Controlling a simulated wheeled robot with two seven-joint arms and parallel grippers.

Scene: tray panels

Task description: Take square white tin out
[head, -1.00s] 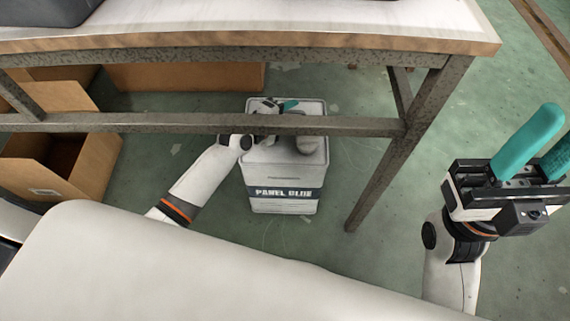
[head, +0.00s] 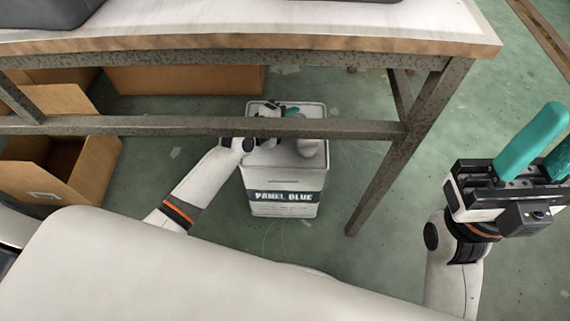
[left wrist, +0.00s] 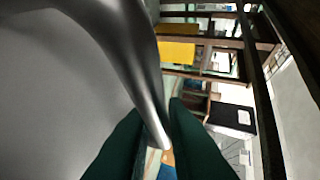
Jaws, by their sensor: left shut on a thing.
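My left gripper (head: 289,113) reaches under the rail to the tin's top and is partly hidden there. In the left wrist view, its teal fingers (left wrist: 157,125) are shut on a grey metal handle (left wrist: 128,50), with the tin's pale surface (left wrist: 45,100) beside it. I cannot tell whether the tin's base touches the floor. My right gripper (head: 548,158) is open and empty at the right, outside the table.
The table (head: 250,42) has a steel lower rail (head: 170,125) crossing in front of the tin's top and a leg (head: 385,170) to its right. Open cardboard boxes (head: 92,165) stand at the left. Green floor is clear between the tin and that leg.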

